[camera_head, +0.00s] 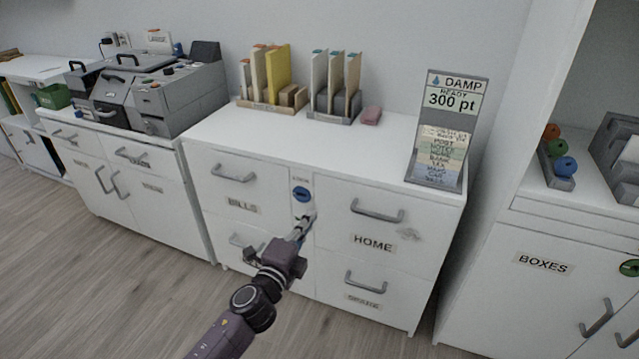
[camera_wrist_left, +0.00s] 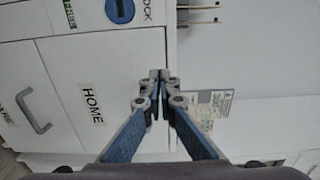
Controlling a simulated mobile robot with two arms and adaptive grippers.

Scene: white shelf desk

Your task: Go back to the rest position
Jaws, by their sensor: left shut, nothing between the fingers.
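My left gripper (camera_head: 305,222) reaches up from the bottom of the head view to the front of the white drawer cabinet (camera_head: 262,278). It is just below a round blue lock button (camera_head: 301,194), between the BILLS and HOME drawers. In the left wrist view its fingers (camera_wrist_left: 160,75) are shut together with nothing between them. The blue button (camera_wrist_left: 120,10) and the HOME label (camera_wrist_left: 92,103) show beyond them. Whether the fingertips touch the cabinet I cannot tell. My right gripper is in neither view.
Drawer handles (camera_head: 377,211) stick out from the cabinet front. File holders (camera_head: 335,105), a pink block (camera_head: 371,115) and a DAMP sign stand (camera_head: 444,150) are on top. A grey machine (camera_head: 180,98) stands left, a BOXES cabinet (camera_head: 545,290) right. The floor (camera_head: 100,290) at left is clear.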

